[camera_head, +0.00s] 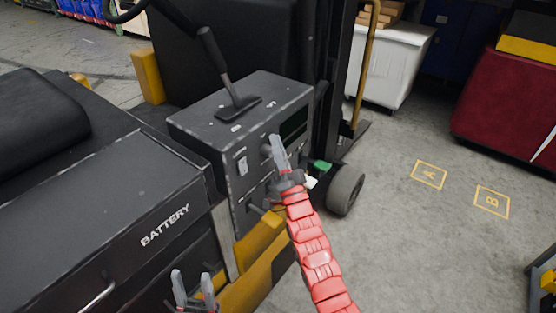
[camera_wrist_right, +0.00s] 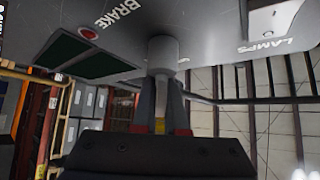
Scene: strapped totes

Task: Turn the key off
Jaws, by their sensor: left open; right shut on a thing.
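The dark control box (camera_head: 215,150) of the forklift stands in the middle of the head view, with switches on its front panel. My right gripper (camera_head: 277,145) is at the upper part of this panel. In the right wrist view its fingers (camera_wrist_right: 162,98) are shut at the end of a grey cylindrical part (camera_wrist_right: 163,54) that sticks out of the panel by the word BRAKE. The fingertips hide what they grip, so I cannot make out the key's shape or angle. My left gripper (camera_head: 193,285) is open and empty at the bottom, below the battery cover.
A black lever (camera_head: 216,58) rises from the box top. A battery cover (camera_head: 120,205) lies to the left. A lamps switch (camera_wrist_right: 270,18) is beside the grip.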

